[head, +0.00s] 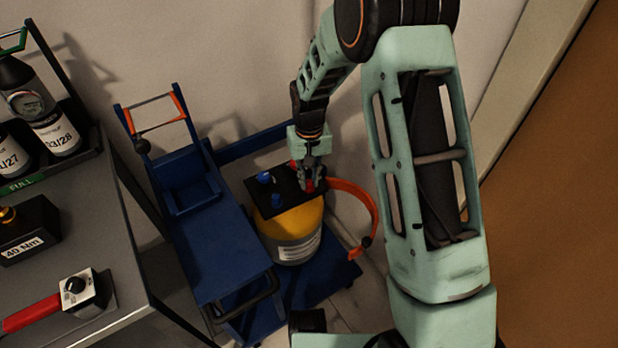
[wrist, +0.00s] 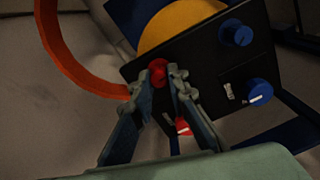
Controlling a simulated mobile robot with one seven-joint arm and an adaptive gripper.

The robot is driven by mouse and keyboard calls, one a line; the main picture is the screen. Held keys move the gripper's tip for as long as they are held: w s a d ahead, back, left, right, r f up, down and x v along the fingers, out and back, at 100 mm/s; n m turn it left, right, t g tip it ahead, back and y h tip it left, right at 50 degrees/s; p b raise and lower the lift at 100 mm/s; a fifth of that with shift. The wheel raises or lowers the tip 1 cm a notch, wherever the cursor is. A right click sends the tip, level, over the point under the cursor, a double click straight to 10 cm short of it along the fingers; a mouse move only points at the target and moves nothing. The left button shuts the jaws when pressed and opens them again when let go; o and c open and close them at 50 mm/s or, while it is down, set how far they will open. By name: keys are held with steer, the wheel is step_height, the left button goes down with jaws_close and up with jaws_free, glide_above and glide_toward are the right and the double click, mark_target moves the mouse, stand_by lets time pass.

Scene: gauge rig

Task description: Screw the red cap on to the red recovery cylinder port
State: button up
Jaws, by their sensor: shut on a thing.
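The recovery cylinder (head: 291,240) has a yellow top and grey body and stands on a blue cart. A black plate (head: 296,206) sits on top of it. My gripper (head: 311,183) points down at the plate's right side. In the wrist view its fingertips (wrist: 159,80) are shut on the red cap (wrist: 157,72), which is at the plate near its edge. The cap also shows as a bit of red in the head view (head: 309,186). The red port is hidden under the cap; I cannot tell how far the cap is seated.
A red knob (wrist: 183,127) is partly behind a finger. A blue knob (wrist: 260,91) and blue cap (wrist: 237,33) are on the plate. An orange strap (head: 362,198) curves close beside the gripper. The blue cart (head: 220,262) and a grey bench (head: 110,205) are to the left.

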stand_by(0.4)
steer(key=m, duration=0.5)
steer(key=shift+a+m+p, duration=0.1)
steer(key=shift+m+p, duration=0.3)
steer(key=shift+m, duration=0.6)
steer(key=m, duration=0.3)
steer(key=shift+p, duration=0.35)
steer(key=m+p, duration=0.1)
steer(key=m, duration=0.3)
steer(key=shift+a+p, duration=0.1)
steer(key=shift+p, duration=0.3)
steer(key=shift+m, duration=0.8)
steer(key=shift+p, duration=0.3)
